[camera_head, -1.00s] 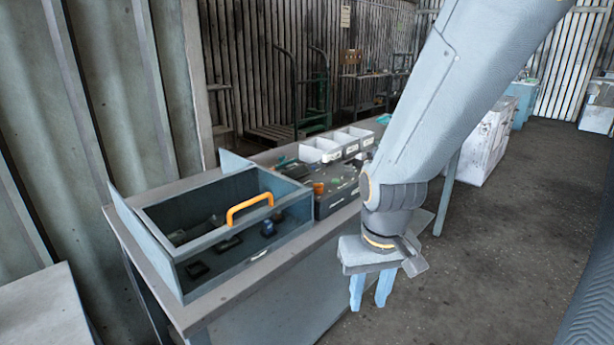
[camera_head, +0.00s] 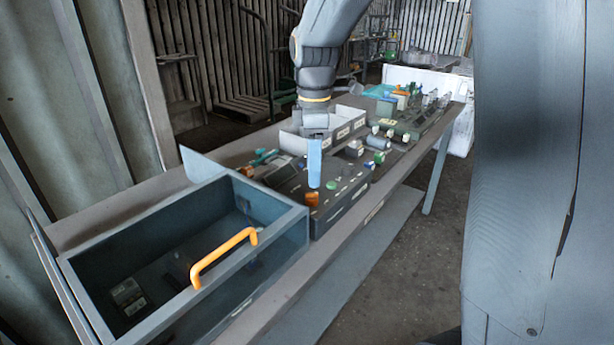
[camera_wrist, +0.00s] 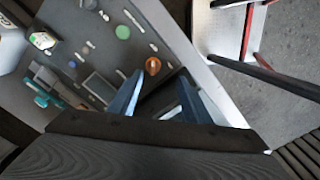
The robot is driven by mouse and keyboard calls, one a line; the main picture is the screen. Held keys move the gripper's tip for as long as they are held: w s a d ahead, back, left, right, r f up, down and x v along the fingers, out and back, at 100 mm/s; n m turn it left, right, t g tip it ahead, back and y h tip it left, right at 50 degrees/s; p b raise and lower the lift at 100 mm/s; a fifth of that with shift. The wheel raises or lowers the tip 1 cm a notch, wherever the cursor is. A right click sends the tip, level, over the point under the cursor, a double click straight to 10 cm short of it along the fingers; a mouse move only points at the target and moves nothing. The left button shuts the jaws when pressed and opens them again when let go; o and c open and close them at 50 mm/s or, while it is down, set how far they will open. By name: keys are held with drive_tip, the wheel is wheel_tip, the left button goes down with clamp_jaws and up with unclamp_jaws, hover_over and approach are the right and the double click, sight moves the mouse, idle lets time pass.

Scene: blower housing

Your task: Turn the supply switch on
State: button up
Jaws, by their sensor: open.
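A dark grey control panel box (camera_head: 335,203) stands on the bench. Near its front left corner is an orange knob (camera_head: 312,199), with a green round button (camera_head: 331,185) behind it. The knob (camera_wrist: 152,66) and the button (camera_wrist: 123,32) also show in the wrist view. No label is readable, so I cannot tell for sure which part is the supply switch. My gripper (camera_head: 314,180) points down over the panel, close to the orange knob. In the wrist view its two blue fingers (camera_wrist: 161,78) are apart with nothing held, and the knob appears just beyond the left fingertip.
A dark open-topped enclosure with an orange handle (camera_head: 222,258) stands close on the left of the panel. White bins (camera_head: 350,120) are behind the panel. Several small parts lie farther along the bench (camera_head: 345,262). The floor (camera_head: 410,270) on the right is clear.

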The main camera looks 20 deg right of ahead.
sight(312, 198)
drive_tip(key=shift+w+r+n, duration=0.3)
drive_tip(key=shift+w+n, duration=0.1)
drive_tip(key=shift+w, duration=0.25)
drive_tip(key=shift+w+f, duration=0.1)
drive_tip(key=shift+w, duration=0.05)
wheel_tip(312, 198, down, 7)
drive_tip(key=shift+d+f+p, duration=0.1)
drive_tip(key=shift+f+p, duration=0.1)
drive_tip(key=shift+p, duration=0.65)
drive_tip(key=shift+c, duration=0.4)
drive_tip(key=c, duration=1)
drive_tip(key=shift+o, duration=0.2)
